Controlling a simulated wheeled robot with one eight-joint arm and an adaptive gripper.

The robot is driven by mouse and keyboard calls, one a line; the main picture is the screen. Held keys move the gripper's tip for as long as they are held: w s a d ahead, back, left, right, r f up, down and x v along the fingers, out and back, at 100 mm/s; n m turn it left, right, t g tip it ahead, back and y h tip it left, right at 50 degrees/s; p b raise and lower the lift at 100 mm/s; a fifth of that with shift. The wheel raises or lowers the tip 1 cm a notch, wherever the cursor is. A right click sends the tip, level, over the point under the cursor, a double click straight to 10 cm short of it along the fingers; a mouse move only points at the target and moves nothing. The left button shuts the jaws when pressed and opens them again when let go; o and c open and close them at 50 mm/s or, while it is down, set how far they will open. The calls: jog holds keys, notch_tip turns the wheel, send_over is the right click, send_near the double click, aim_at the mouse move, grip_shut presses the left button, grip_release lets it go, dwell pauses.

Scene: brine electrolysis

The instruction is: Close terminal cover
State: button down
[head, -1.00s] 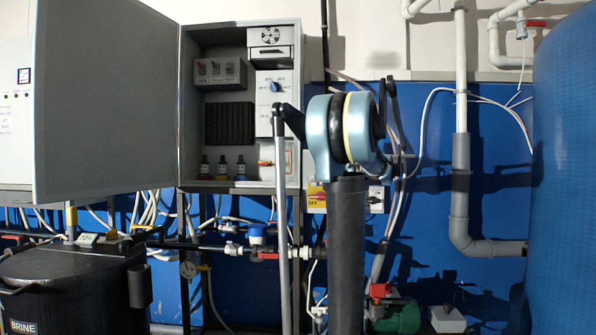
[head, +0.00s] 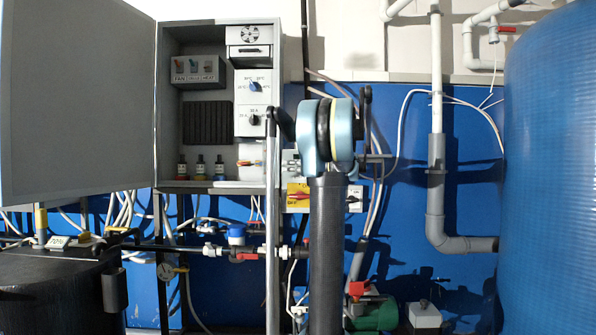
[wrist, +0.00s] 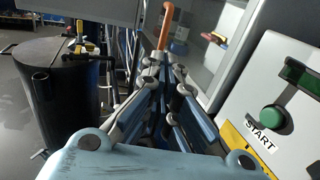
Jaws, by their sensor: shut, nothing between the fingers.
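The terminal block (head: 251,160) sits at the lower right inside the open grey cabinet, with small coloured wires showing. Its cover is too small to make out, so I cannot tell how it stands. My gripper (wrist: 163,62) shows in the wrist view with its fingers together and nothing between them. An orange, hook-like piece (wrist: 167,22) shows just beyond the fingertips; I cannot tell what it belongs to or whether they touch. In the head view my arm hides the gripper.
The large cabinet door (head: 78,100) stands open to the left. A panel with a green START button (wrist: 271,118) is close on the right in the wrist view. A black brine barrel (wrist: 62,95) stands at left. A big blue tank (head: 550,170) fills the right side.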

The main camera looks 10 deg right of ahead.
jog(key=shift+x, duration=2.5)
